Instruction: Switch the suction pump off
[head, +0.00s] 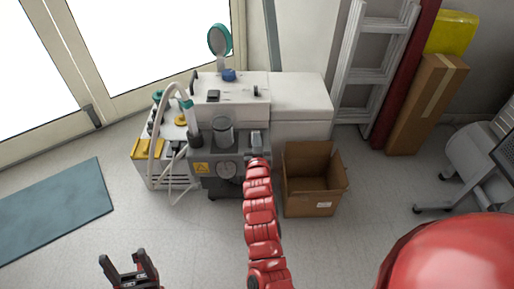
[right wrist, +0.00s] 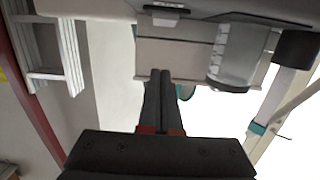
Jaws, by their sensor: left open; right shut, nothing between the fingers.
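The suction pump (head: 226,168) appears to be the dark grey unit with a clear jar (head: 223,132) and a round gauge-like disc on its front, at the front of a white cabinet. The jar also shows in the right wrist view (right wrist: 232,60). My right gripper (right wrist: 160,75) is shut and empty, its fingers pointing toward the equipment. In the head view my red right arm reaches up to the pump's right side, and its gripper (head: 256,140) is small there; contact cannot be told. My left gripper (head: 130,264) is open and empty, low over the floor. I cannot make out the switch's state.
The white cabinet (head: 300,100) stands behind. An open cardboard box (head: 312,185) sits on the floor to the right of the pump. White hoses (head: 158,135) and yellow-topped gear are on the left. A ladder (head: 372,65) leans behind. The front floor is clear.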

